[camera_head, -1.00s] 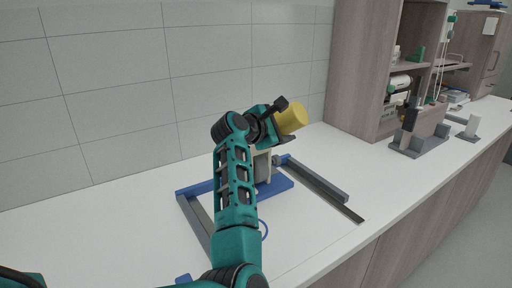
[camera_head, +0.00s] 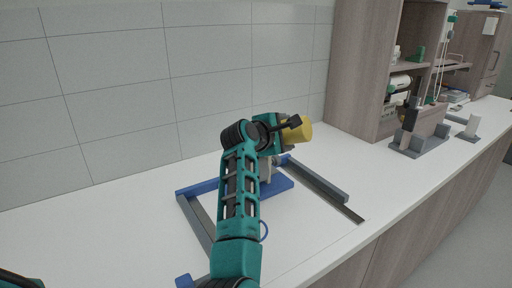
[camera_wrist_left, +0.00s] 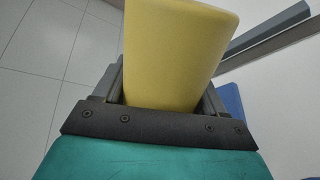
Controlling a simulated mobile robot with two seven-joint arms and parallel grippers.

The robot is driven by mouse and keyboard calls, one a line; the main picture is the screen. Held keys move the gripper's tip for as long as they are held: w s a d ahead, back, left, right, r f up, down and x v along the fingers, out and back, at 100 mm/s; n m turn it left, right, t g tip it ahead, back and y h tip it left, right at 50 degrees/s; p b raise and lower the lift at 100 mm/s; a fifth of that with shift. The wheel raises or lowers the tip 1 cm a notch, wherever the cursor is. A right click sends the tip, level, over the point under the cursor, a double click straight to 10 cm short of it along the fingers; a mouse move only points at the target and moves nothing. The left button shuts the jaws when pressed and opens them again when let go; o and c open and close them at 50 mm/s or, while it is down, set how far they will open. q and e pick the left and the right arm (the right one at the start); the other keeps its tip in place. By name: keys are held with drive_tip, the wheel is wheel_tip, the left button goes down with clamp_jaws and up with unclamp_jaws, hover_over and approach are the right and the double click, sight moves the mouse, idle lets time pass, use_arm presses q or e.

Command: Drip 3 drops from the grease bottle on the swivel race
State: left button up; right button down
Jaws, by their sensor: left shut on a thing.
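My left gripper (camera_head: 287,133) is shut on a yellow bottle (camera_head: 299,131), which looks like the grease bottle. It holds the bottle tilted, well above the counter. In the left wrist view the yellow bottle (camera_wrist_left: 178,55) fills the space between the two dark fingers. The bottle's tip does not show. Below the gripper a blue and grey frame (camera_head: 186,193) lies on the counter, with a grey part (camera_head: 266,170) at its back, partly hidden by my arm. I cannot tell which part is the swivel race. My right gripper is not in view.
The white counter (camera_head: 110,232) is mostly clear. A tiled wall stands behind. At right a grey holder (camera_head: 420,143) with upright parts stands before a wooden shelf unit (camera_head: 358,70), and a small white block (camera_head: 471,126) stands on a grey base.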

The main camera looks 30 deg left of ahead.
use_arm(q)
drive_tip(key=shift+d+f+m, duration=0.15)
drive_tip(key=shift+f+m, duration=0.15)
drive_tip(key=shift+m, duration=0.1)
drive_tip(key=shift+r, duration=0.15)
drive_tip(key=shift+r, duration=2.4)
drive_tip(key=f+m+y, duration=0.3)
drive_tip(key=f+m, duration=0.1)
drive_tip(key=shift+a+f, duration=0.1)
drive_tip(key=shift+a, duration=0.15)
drive_tip(key=shift+f+m+y, duration=0.35)
drive_tip(key=shift+m+y, duration=0.05)
drive_tip(key=shift+m, duration=0.3)
